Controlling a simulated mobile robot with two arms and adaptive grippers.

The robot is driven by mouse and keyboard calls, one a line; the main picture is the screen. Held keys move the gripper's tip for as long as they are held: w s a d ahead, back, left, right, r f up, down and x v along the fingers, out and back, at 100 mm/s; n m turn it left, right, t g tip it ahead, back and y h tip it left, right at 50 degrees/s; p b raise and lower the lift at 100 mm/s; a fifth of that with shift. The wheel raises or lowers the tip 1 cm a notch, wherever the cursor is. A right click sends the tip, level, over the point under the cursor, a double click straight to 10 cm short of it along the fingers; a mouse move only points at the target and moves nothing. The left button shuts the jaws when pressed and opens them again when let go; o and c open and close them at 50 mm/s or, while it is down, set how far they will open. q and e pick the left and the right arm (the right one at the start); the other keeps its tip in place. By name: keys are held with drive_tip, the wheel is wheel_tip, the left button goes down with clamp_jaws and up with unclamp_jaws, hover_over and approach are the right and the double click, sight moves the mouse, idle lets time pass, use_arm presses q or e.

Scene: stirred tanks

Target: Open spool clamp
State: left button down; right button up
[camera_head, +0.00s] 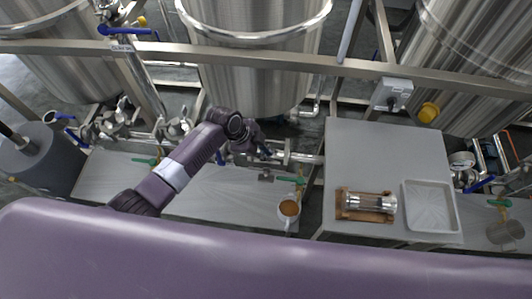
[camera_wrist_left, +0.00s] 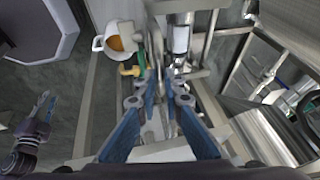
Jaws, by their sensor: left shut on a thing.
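My left gripper (camera_head: 264,152) reaches in from the left to the steel pipework under the middle tank. In the left wrist view its blue fingers (camera_wrist_left: 168,92) are close together on a small metal part at the pipe, seemingly the spool clamp (camera_wrist_left: 168,76); its shape is mostly hidden between the fingertips. A steel pipe piece (camera_wrist_left: 181,38) stands just beyond the fingertips. A clear spool with steel ends (camera_head: 368,203) lies in a wooden cradle on the grey table. My right gripper (camera_wrist_left: 40,115) shows small at the left of the wrist view, away from the pipework; its jaw gap is unclear.
A white mug with amber liquid (camera_head: 289,208) stands near a green valve handle (camera_head: 290,179). The grey table (camera_head: 385,150) has a shallow white tray (camera_head: 431,206) right of the cradle; its rear half is bare. A steel frame rail (camera_head: 270,56) crosses before the tanks.

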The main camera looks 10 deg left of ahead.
use_arm(q)
drive_tip(key=shift+w+r, duration=0.1)
drive_tip(key=w+r+g+b, duration=0.2)
drive_tip(key=w+r+b, duration=0.2)
drive_tip(key=w+b, duration=0.3)
drive_tip(key=shift+r+n+g, duration=0.2)
drive_tip(key=shift+n+g, duration=0.1)
idle(0.3)
drive_tip(key=shift+w, duration=0.1)
idle(0.3)
